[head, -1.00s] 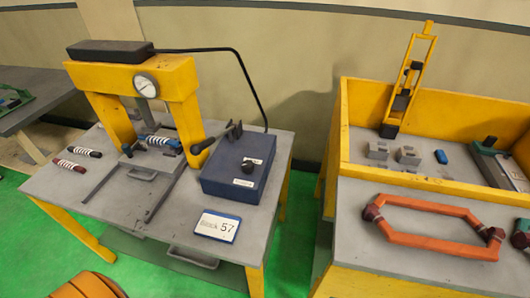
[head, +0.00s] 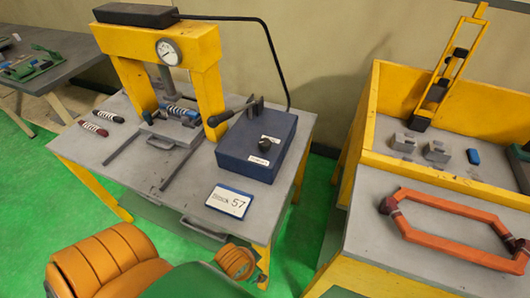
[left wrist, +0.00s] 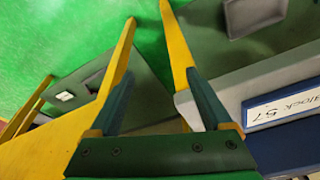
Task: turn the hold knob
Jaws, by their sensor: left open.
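A blue control box (head: 240,166) stands at the right side of the grey bench. A round black knob (head: 264,144) sits on its top between two small white labels, too small to read; I take it as the hold knob. In the left wrist view my left gripper (left wrist: 160,73) is open and empty, pointing past the bench edge, with the knob out of that view. In the head view my left arm is low at the bottom, apart from the box, and its fingers cannot be made out. My right gripper is not in view.
A black-handled lever (head: 228,115) reaches along the box's left edge. A sign (head: 229,200) reading "57" lies in front.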

